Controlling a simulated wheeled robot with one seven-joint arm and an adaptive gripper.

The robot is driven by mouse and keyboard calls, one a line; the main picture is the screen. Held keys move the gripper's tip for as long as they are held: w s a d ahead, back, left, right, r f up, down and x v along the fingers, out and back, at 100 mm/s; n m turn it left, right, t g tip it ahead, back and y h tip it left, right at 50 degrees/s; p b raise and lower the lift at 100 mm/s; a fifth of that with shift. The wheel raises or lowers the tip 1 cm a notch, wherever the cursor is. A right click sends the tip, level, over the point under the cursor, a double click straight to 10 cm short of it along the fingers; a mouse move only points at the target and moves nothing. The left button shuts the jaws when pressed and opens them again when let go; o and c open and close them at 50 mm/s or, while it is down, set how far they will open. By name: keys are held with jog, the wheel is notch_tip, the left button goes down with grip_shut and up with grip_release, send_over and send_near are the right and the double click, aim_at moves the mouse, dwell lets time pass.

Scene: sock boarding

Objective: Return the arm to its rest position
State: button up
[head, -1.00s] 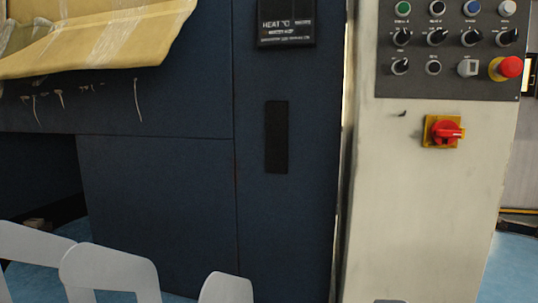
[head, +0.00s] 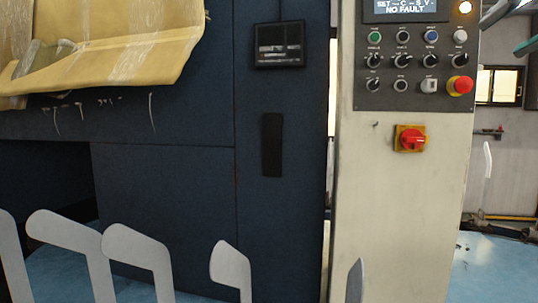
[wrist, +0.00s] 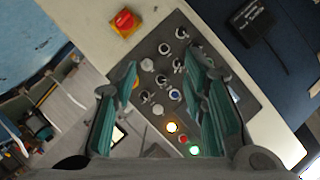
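My gripper (wrist: 160,66) shows in the wrist view with its two teal-padded fingers spread apart and nothing between them. It is in front of the control panel (wrist: 210,95), whose knobs and lit buttons show between and beyond the fingers; the picture is rotated. In the head view, only part of my gripper shows at the upper right edge, to the right of the control panel (head: 386,99). Most of my arm is out of view. The panel's screen (head: 405,6) reads "NO FAULT", and a light beside it glows.
A red emergency button (head: 460,85) and red rotary switch (head: 411,140) are on the pale cabinet (head: 390,220). Several upright grey boards (head: 140,245) line the bottom. A dark blue machine (head: 165,190) with yellowish draped sheeting (head: 130,45) stands left. Blue floor (head: 490,265) shows at right.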

jog(key=s+a+f+n+g, duration=0.15)
jog(key=a+f, duration=0.25)
jog(key=f, duration=0.4)
jog(key=s+a+f+n+g+y, duration=0.1)
jog(key=a+f+g, duration=0.2)
jog(key=f, duration=0.4)
jog(key=s+a+f+n+g, duration=0.15)
jog(key=a+f, duration=0.25)
jog(key=f, duration=0.4)
jog(key=s+a+f+n+g+h, duration=0.1)
jog(key=s+f+n+g, duration=0.15)
jog(key=s+f, duration=0.6)
jog(key=s+a+f+n+g+h, duration=0.15)
jog(key=s+f+g, duration=0.3)
jog(key=f, duration=0.65)
notch_tip(320, 180, up, 16)
jog(key=t+p, duration=0.3)
jog(key=p, duration=1.1)
jog(key=shift+w+a+f, duration=0.1)
